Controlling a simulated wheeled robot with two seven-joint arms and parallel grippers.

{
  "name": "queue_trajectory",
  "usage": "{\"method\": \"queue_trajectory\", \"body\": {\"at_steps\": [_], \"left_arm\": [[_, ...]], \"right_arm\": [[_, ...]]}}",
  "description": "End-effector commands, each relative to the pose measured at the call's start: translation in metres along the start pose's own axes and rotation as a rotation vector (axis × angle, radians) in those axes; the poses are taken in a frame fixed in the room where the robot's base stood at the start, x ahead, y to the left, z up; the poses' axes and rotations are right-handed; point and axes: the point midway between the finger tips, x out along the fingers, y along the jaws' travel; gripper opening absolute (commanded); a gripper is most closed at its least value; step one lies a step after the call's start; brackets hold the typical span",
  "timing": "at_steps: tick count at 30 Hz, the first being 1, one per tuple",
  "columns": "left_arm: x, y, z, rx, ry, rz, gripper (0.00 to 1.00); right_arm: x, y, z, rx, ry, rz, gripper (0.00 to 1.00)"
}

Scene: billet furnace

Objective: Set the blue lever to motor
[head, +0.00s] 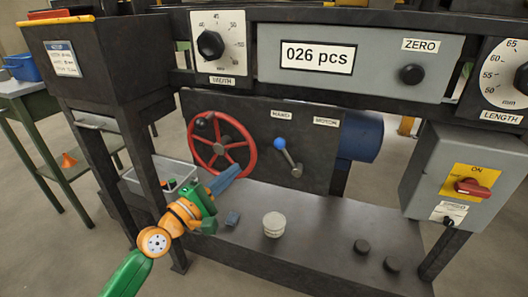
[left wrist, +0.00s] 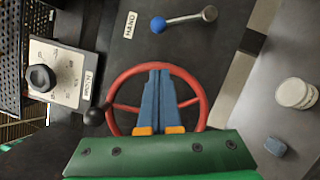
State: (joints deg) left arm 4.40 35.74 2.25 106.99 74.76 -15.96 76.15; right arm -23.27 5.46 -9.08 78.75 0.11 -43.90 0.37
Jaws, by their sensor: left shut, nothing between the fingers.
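The lever with a blue ball knob (head: 279,144) is on the dark panel and tilts up and left from its pivot, toward the HAND label (head: 282,114). The MOTOR label (head: 326,121) is to the right of it. In the left wrist view the blue knob (left wrist: 158,25) is near the HAND label (left wrist: 130,24). My left gripper (head: 234,171) is shut and empty, left of and below the lever, in front of the red handwheel. Its blue fingers (left wrist: 160,72) lie together in the left wrist view, apart from the lever. My right gripper is not in view.
The red handwheel (head: 190,142) with a black knob is left of the lever. A blue motor (head: 360,136) is behind the panel's right side. Pale discs (head: 273,224) and a small blue-grey block (head: 232,219) lie on the bench. A grey switch box (head: 425,178) is at right.

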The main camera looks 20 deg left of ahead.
Motion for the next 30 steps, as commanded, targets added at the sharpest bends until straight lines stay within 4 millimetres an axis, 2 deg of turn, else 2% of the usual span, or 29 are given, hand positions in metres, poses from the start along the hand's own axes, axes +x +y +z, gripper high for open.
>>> {"method": "queue_trajectory", "body": {"at_steps": [5, 9, 12, 18, 30], "left_arm": [[0.04, 0.0, 0.0, -0.001, -0.001, 0.004, 0.0], [0.07, -0.002, 0.0, 0.0, -0.001, 0.002, 0.0], [0.083, 0.003, 0.015, -0.001, -0.002, -0.001, 0.0], [0.096, 0.001, 0.027, 0.001, 0.0, -0.001, 0.0], [0.097, -0.001, 0.029, 0.003, 0.0, -0.002, 0.0]], "right_arm": [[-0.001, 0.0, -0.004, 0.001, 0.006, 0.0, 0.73], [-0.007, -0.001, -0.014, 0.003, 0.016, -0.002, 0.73], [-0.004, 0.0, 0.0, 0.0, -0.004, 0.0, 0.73], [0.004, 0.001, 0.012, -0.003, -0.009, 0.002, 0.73], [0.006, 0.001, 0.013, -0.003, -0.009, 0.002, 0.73]]}}
